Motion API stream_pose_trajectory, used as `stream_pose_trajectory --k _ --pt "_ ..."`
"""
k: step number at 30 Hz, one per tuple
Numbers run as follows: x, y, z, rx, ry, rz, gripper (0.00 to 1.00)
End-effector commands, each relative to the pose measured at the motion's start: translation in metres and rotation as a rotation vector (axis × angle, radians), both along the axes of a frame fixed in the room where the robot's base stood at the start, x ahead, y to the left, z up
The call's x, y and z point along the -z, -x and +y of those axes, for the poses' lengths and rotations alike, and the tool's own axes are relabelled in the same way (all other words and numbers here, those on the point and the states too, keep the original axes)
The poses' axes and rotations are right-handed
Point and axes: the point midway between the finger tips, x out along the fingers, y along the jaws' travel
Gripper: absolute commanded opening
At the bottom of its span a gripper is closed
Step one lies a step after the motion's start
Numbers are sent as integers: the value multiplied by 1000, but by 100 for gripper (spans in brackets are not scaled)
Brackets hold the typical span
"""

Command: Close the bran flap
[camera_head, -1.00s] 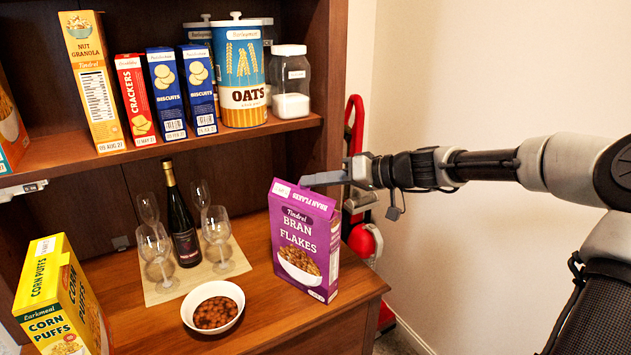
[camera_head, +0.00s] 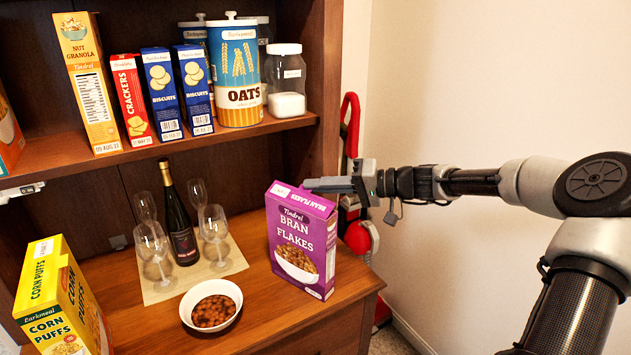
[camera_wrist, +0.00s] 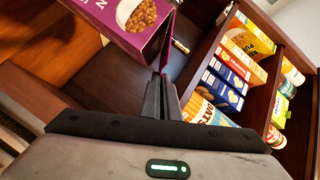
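The purple bran flakes box (camera_head: 292,243) stands upright near the right front of the hutch counter. Its lettered top flap (camera_head: 304,196) shows along the upper edge, with a small white label at its left end. I cannot tell for sure how far the flap stands up. My gripper (camera_head: 308,184) is level with the box top, just behind the flap, fingers pointing left. In the wrist view the fingers (camera_wrist: 163,78) lie together, shut, with nothing seen between them. The box (camera_wrist: 118,22) is just beyond the fingertips there. Whether they touch it is unclear.
A white bowl of brown pieces (camera_head: 212,322), wine glasses and a dark bottle (camera_head: 179,222) stand left of the box. A yellow corn puffs box (camera_head: 62,300) is at far left. The shelf (camera_head: 60,158) above holds several packages. A red extinguisher (camera_head: 359,238) is behind right.

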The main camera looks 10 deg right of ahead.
Motion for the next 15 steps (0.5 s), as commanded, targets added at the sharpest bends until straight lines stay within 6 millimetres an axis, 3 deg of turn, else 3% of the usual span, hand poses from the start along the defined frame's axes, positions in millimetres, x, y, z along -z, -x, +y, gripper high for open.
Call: stream_pose_trajectory --k 15 --pt "10 -3 -4 0 -113 98 0"
